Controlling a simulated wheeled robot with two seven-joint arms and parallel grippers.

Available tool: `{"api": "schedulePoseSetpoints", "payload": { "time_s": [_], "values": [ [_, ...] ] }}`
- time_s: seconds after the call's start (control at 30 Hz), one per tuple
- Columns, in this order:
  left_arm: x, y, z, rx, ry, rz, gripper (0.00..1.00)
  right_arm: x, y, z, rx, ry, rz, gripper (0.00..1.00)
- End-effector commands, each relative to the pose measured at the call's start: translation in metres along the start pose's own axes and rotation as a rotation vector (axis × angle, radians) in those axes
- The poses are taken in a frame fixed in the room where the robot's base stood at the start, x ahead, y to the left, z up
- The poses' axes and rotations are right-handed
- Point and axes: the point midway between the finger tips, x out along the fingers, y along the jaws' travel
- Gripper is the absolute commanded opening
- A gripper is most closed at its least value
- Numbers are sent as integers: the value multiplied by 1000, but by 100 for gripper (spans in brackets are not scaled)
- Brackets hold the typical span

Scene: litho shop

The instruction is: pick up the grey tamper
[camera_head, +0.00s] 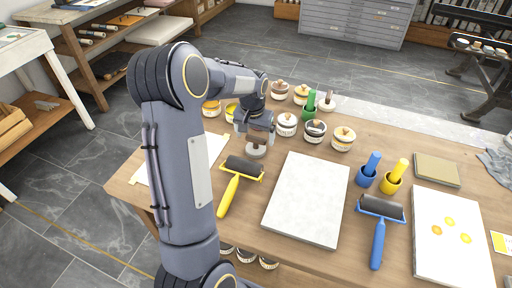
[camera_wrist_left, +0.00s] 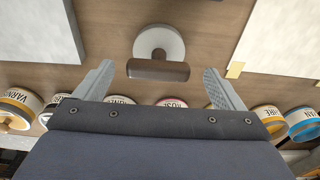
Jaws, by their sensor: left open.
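The grey tamper (camera_head: 256,151) stands on the wooden table, with a pale grey round base and a brown handle. My left gripper (camera_head: 257,133) is right over it and hides part of the handle in the head view. In the left wrist view the tamper's base (camera_wrist_left: 159,41) and its brown bar-like handle (camera_wrist_left: 158,70) show between the two spread fingers of my left gripper (camera_wrist_left: 158,73). Gaps show on both sides of the handle, so the fingers do not touch it. My right gripper is not in view.
Several ink jars (camera_head: 287,124) stand just behind the tamper. A black roller with a yellow handle (camera_head: 229,195) and a pale slab (camera_head: 309,196) lie in front. A green tool (camera_head: 310,104), a blue one (camera_head: 369,171) and a yellow one (camera_head: 394,177) stand to the right.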

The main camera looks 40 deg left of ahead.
Motion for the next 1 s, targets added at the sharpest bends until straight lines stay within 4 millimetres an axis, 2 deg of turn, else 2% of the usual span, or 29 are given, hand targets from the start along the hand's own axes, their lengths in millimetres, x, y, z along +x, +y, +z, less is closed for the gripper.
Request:
{"api": "schedulePoseSetpoints", "payload": {
  "time_s": [0.1, 0.23, 0.53, 0.9, 0.97, 1.0],
  "values": [
    [20, 2, -2, 0, -5, 0, 91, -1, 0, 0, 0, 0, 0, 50],
    [36, 2, -2, 0, -3, 1, 91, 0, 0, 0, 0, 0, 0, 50],
    [41, 2, -3, 0, 0, 1, 91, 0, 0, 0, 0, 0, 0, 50],
    [41, 2, -3, 0, 0, 1, 44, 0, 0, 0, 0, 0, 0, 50],
    [41, 2, -3, 0, 0, 1, 36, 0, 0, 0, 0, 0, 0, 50],
    [40, 2, -3, 0, 1, 1, 35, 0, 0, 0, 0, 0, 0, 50]
  ]
}}
